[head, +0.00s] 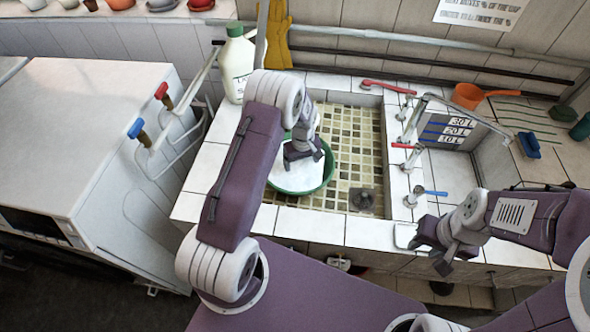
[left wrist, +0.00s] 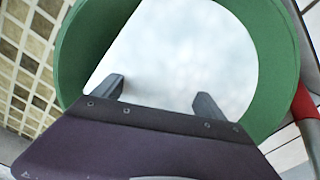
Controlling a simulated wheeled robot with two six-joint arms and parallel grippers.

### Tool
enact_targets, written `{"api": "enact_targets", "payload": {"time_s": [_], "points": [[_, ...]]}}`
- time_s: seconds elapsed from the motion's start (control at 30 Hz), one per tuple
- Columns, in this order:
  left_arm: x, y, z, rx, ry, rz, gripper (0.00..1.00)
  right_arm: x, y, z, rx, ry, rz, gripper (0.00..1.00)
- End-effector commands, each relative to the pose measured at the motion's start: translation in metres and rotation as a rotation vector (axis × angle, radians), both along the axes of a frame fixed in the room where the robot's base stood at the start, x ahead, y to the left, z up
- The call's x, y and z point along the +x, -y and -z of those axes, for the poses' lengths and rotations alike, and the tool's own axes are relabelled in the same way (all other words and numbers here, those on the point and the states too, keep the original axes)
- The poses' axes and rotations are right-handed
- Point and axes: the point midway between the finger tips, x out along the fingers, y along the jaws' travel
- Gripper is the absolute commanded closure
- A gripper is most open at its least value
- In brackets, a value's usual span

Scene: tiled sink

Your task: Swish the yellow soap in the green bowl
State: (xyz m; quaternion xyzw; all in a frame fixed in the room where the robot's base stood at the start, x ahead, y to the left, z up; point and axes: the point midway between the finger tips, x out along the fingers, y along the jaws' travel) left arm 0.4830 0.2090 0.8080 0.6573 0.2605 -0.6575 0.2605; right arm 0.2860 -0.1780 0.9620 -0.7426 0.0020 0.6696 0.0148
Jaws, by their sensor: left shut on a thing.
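The green bowl (head: 326,176) sits in the left basin of the tiled sink, filled with white foamy liquid (head: 292,178). My left gripper (head: 303,157) reaches down into the bowl. In the left wrist view, its two fingers (left wrist: 160,95) stand apart with their tips at or in the white foam (left wrist: 190,45), inside the green bowl wall (left wrist: 274,60). The yellow soap itself does not show; what the fingers hold is hidden by the foam. My right gripper (head: 435,248) is empty, its fingers apart, above the sink's front edge.
A white jug (head: 236,65) stands at the sink's back left corner. Yellow gloves (head: 277,40) hang behind. Taps (head: 404,150) line the divider between basins. An orange pan (head: 468,96) and a blue brush (head: 529,145) lie at right. A drain (head: 362,198) is right of the bowl.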

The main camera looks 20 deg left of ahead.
Motion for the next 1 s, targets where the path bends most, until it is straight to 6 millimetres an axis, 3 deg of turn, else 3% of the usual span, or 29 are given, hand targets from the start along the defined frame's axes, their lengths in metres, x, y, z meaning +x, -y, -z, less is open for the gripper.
{"api": "enact_targets", "payload": {"time_s": [0.43,0.77,1.0], "points": [[-0.011,-0.042,-0.001,0.000,0.000,-0.002,0.67,0.000,0.000,-0.006,0.000,0.000,0.000,0.64],[-0.011,-0.044,-0.002,0.001,0.001,0.000,0.67,0.000,0.000,-0.007,0.000,0.000,0.000,0.64],[-0.011,-0.044,-0.025,0.000,0.001,0.000,0.67,0.000,0.000,-0.027,0.000,0.000,0.000,0.64]]}}
